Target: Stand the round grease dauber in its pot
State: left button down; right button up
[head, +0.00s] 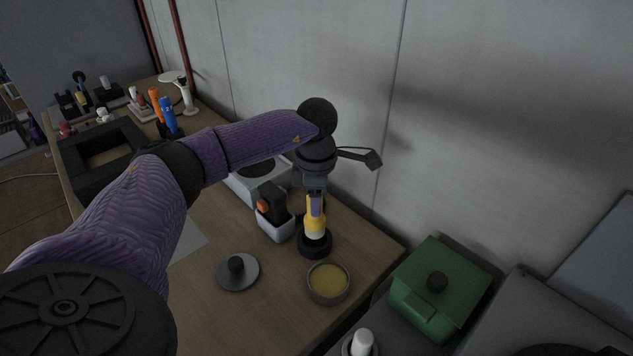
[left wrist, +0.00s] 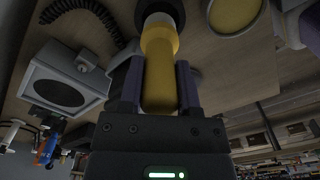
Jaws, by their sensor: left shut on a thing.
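The dauber (head: 315,224) has a yellow handle and a pale collar. My left gripper (head: 316,205) points down and is shut on the handle. The dauber hangs upright, with a round black part (head: 316,246) at its lower end; I cannot tell whether this is its head or a holder under it. In the left wrist view the yellow handle (left wrist: 159,75) lies between the two fingers. The open round pot (head: 328,297), with yellow grease inside, stands just in front and to the right; its grease also shows in the left wrist view (left wrist: 234,14). My right gripper is not in view.
A grey round lid with a black knob (head: 237,270) lies left of the pot. A pale holder with a black and orange tool (head: 274,228) stands close left of the dauber. A green box (head: 437,285) is at the right, past the bench edge. The wall is behind.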

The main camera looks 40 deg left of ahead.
pick_arm(q)
jog(key=shift+f+b, duration=1.35)
jog(key=shift+f, duration=0.8)
jog(key=shift+c, duration=1.1)
grip_release()
notch_tip(320, 180, up, 9)
jog(key=p, duration=0.2)
jog(key=shift+r+p, duration=0.2)
jog(key=shift+p, duration=0.1)
jog(key=shift+r, duration=0.3)
jog(key=shift+f, duration=0.1)
